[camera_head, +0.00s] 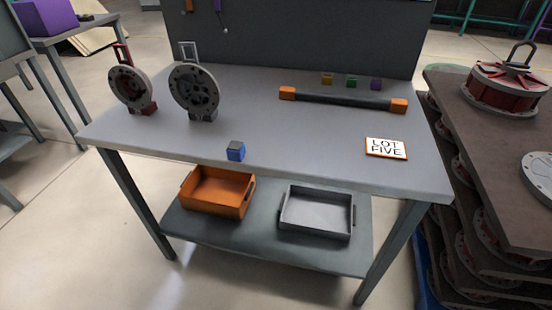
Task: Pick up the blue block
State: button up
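The blue block (236,151) is a small cube with a darker top. It sits on the grey tabletop (290,140), close to the front edge and left of the middle. Nothing touches it and its visible sides are clear. My gripper is not in the head camera view.
Two round flanged parts (194,90) stand at the back left. A dark bar with orange ends (345,101) and small yellow, green and purple blocks (351,82) lie at the back right. A "LOT FIVE" sign (386,147) lies front right. An orange tray (216,211) and a grey tray (316,232) sit below.

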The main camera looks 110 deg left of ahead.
aim_at(236, 151)
jog(key=i, duration=1.35)
jog(key=u, duration=4.5)
jog(key=i, duration=1)
jog(key=z, duration=0.05)
